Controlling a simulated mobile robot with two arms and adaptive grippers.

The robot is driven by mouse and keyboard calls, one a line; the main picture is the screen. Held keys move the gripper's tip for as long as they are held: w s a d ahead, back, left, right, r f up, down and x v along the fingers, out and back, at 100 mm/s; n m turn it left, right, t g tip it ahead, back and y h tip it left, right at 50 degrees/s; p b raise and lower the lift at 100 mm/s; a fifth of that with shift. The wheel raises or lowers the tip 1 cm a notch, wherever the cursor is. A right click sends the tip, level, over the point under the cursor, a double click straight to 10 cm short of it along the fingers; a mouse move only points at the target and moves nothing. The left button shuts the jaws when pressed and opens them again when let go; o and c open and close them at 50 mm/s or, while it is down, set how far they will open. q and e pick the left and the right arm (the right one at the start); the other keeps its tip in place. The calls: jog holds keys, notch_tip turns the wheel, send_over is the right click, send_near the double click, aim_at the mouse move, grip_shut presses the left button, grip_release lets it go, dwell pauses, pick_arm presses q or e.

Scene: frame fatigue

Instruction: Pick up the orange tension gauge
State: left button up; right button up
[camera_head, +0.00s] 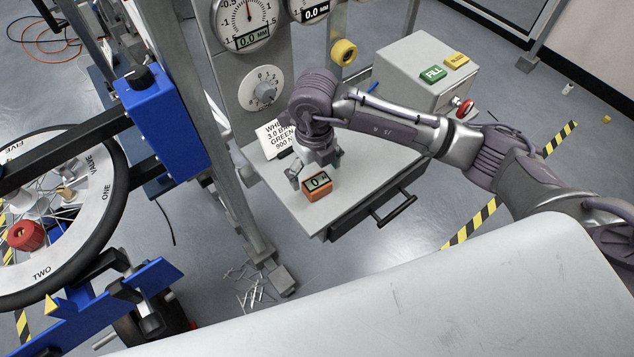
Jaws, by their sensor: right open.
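The orange tension gauge (317,187) is a small orange block with a dark-framed display reading 0. It sits on the grey tabletop (375,164) near the front left corner. My right gripper (308,176) is open and points down just behind the gauge, right beside its upper edge. I cannot tell whether a finger touches it. The fingers are partly hidden by the wrist and the gauge. My left gripper is not in view.
A white printed card (276,139) stands behind my right gripper. A black drawer handle (394,209) juts from the front.

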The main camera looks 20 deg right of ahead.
aim_at(317, 181)
jog(key=f, duration=0.1)
jog(key=f+p, duration=0.1)
jog(key=f, duration=0.1)
jog(key=f+p, duration=0.1)
jog(key=shift+s+d+f, duration=0.15)
jog(key=shift+d+f, duration=0.1)
jog(key=shift+f, duration=0.25)
jog(key=c, duration=1.2)
jog(key=shift+c, duration=0.5)
jog(key=shift+r, duration=0.15)
